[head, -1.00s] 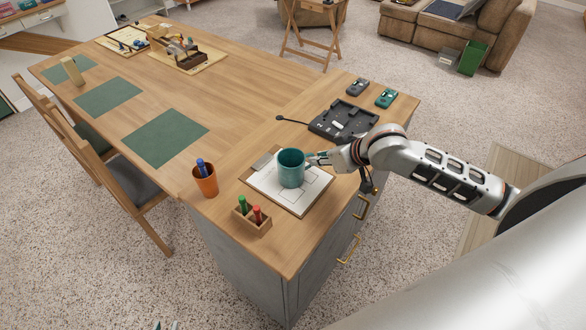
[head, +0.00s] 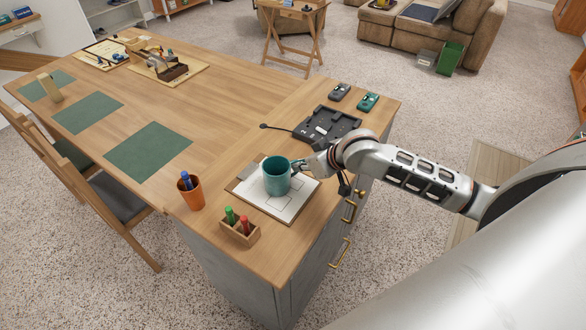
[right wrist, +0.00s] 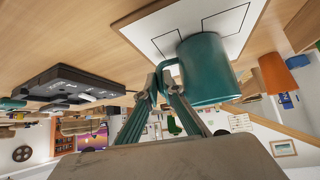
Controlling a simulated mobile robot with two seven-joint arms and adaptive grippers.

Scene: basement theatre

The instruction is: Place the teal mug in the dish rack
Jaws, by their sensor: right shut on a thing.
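The teal mug (head: 276,178) is upright over the clipboard with white paper (head: 288,207) near the table's right end. I cannot tell whether its base touches the paper. My right gripper (head: 299,166) comes in from the right and is shut on the mug's handle side. In the right wrist view, which looks upside down, the finger tips (right wrist: 160,78) pinch at the handle beside the mug's body (right wrist: 206,68). No dish rack can be made out in these views. My left gripper is out of view.
An orange cup with a blue marker (head: 190,195) and a wooden marker holder (head: 240,230) stand left of the clipboard. A black tray-like device (head: 327,123) and two small handheld devices (head: 368,102) lie behind. Green mats (head: 148,152) lie farther left; the table's middle is bare.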

